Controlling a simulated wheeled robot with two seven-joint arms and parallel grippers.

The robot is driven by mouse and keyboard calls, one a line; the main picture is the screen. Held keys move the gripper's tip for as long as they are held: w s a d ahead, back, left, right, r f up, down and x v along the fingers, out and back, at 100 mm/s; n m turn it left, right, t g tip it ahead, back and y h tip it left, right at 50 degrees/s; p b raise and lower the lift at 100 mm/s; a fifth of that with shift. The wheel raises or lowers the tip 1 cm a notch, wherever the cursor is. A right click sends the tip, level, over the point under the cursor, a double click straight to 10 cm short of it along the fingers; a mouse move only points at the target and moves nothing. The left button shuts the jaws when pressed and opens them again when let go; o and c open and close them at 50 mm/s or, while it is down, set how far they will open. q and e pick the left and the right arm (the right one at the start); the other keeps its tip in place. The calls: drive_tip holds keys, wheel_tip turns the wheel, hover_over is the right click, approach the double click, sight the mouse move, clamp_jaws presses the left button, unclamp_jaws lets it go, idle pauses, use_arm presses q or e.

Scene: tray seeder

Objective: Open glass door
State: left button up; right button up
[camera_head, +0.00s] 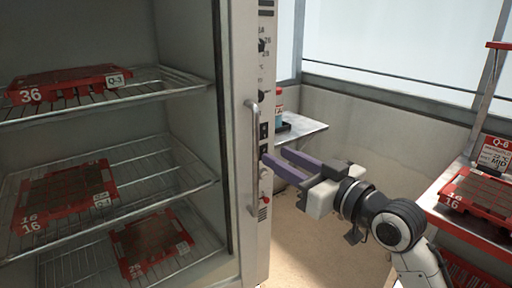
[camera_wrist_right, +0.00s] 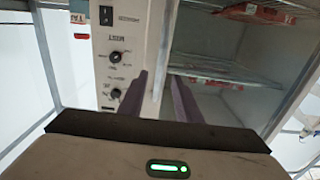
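The tall cabinet stands at the left in the head view, its glass door front bordered by a pale frame (camera_head: 232,60). I cannot tell the glass itself from the opening. A vertical bar handle (camera_head: 251,160) is at the frame's right edge, beside the control panel (camera_head: 265,70). My right gripper (camera_head: 274,154) is open, with its two purple fingers apart and pointing left at the panel, just right of the handle. Contact with the handle cannot be told. My left gripper is out of view.
Wire shelves (camera_head: 150,85) inside the cabinet carry red seed trays (camera_head: 66,82). A small side shelf (camera_head: 303,127) with a bottle (camera_head: 279,104) is behind my right gripper. A red rack (camera_head: 440,205) with trays stands at the right. Floor (camera_head: 320,245) is clear between.

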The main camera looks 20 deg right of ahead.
sight(258, 146)
drive_tip(key=x, duration=0.9)
drive_tip(key=shift+w+a+f, duration=0.1)
drive_tip(key=shift+c, duration=0.3)
clamp_jaws()
